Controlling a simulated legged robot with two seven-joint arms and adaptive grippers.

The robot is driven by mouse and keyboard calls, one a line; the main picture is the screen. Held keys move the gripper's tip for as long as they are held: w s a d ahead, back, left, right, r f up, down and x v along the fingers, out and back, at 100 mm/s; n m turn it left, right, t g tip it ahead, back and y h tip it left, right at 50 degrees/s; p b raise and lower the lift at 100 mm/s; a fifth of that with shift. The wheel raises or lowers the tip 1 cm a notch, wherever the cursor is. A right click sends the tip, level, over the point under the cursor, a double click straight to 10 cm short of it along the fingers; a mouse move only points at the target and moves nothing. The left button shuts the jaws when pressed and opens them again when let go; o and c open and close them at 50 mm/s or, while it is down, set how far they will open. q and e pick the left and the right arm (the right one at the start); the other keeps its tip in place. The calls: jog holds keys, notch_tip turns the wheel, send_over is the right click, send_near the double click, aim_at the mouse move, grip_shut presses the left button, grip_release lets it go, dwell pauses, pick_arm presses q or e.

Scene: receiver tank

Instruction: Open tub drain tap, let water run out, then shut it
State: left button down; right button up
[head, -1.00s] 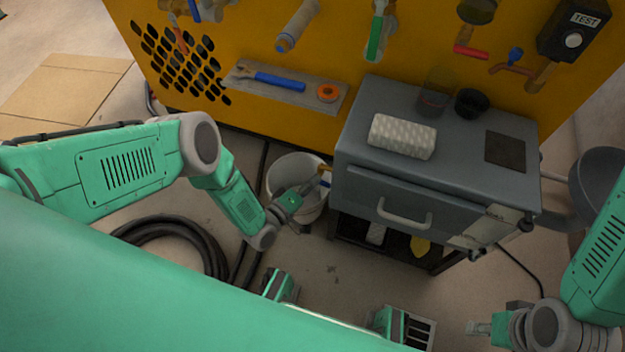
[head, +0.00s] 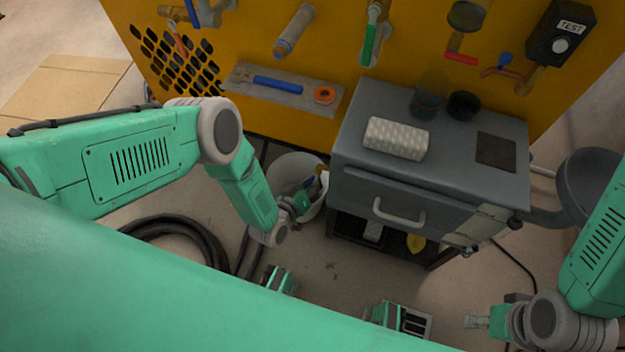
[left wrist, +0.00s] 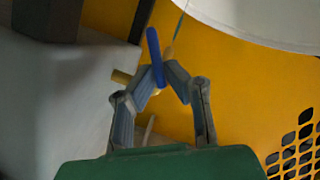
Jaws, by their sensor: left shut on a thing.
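The brass drain tap (left wrist: 122,77) sticks out from the side of the grey tub (head: 350,190), with a blue lever handle (left wrist: 155,57). My left gripper (head: 312,185) is at the tap; in the left wrist view its fingertips (left wrist: 167,75) are shut on the blue handle. A thin bluish line (left wrist: 180,24) runs from near the tap's spout toward the white bucket (left wrist: 270,20) and looks like a stream of water. In the head view the bucket (head: 285,170) stands beside the tub, partly behind my gripper. My right gripper (head: 478,322) is at lower right, away from the tub; its finger opening is unclear.
A yellow panel (head: 220,20) with pipes and valves stands behind. A shelf (head: 240,75) on it holds a blue-handled tool and an orange ring. A black hose (head: 170,228) lies coiled on the floor at left.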

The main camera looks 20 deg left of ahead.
pick_arm(q)
jog(key=shift+s+d+f, duration=0.2)
jog(key=shift+s+f, duration=0.1)
jog(key=shift+s, duration=0.1)
jog(key=c, duration=1.6)
grip_release()
jog(key=shift+c, duration=0.2)
jog(key=shift+w+r, duration=0.1)
jog(key=shift+w, duration=0.05)
jog(key=shift+a, duration=0.1)
jog(key=shift+r, duration=0.1)
jog(key=v, duration=1.2)
